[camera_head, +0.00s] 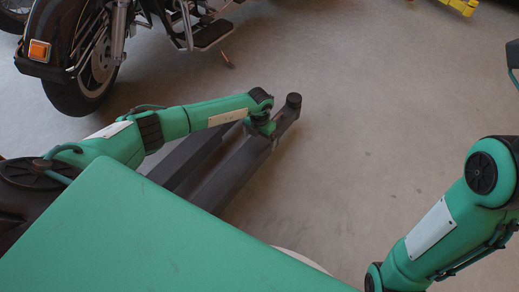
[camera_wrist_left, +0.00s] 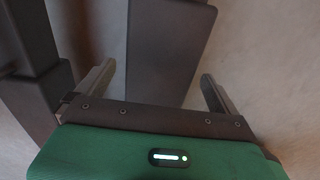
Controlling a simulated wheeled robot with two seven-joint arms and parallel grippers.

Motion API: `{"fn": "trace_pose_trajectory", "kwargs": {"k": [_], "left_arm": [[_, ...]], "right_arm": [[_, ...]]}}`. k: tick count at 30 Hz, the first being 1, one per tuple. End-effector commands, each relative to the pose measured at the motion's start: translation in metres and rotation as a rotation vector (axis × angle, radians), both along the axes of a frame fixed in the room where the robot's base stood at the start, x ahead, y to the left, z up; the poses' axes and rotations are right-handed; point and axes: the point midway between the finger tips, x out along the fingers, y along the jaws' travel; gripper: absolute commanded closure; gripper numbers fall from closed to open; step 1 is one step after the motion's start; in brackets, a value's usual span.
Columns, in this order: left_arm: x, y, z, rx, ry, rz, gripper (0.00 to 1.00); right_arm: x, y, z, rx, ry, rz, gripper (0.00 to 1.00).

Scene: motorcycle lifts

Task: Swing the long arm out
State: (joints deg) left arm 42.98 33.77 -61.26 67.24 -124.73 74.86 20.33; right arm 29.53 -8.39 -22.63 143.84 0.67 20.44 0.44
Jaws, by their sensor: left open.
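A dark grey lift arm (camera_head: 240,168) slopes up to the right over the floor and ends in a round dark pad (camera_head: 293,99). A second dark beam (camera_head: 196,150) runs beside it on the left; I cannot tell which is the long arm. My left gripper (camera_head: 264,128) is at the far part of the lift arm, near the pad, and partly hidden by my own wrist. In the left wrist view the jaws (camera_wrist_left: 155,85) are open, with a dark beam (camera_wrist_left: 168,45) between and beyond the fingers. Contact cannot be told. My right gripper is not seen.
A motorcycle (camera_head: 90,60) stands at the upper left, its wheel close to my left arm. Something yellow (camera_head: 460,6) lies at the top right. The grey floor (camera_head: 390,110) right of the pad is clear. Another dark beam (camera_wrist_left: 35,40) stands left in the wrist view.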

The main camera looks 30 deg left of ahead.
Motion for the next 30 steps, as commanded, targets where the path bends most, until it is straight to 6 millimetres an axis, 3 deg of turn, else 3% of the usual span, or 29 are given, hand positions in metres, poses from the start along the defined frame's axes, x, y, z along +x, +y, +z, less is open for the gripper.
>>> {"fn": "trace_pose_trajectory", "kwargs": {"k": [1, 7, 21, 30], "left_arm": [[0.0, 0.0, -0.015, -0.001, 0.002, 0.001, 0.02], [0.0, 0.0, -0.038, 0.0, -0.001, 0.0, 0.02], [0.0, 0.0, -0.046, 0.0, -0.001, -0.001, 0.02], [0.0, 0.0, -0.046, 0.0, 0.0, 0.0, 0.61]], "right_arm": [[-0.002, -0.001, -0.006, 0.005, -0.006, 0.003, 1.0], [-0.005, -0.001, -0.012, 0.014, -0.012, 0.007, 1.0], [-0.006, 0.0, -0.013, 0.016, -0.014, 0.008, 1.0], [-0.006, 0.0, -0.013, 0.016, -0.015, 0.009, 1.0]]}}
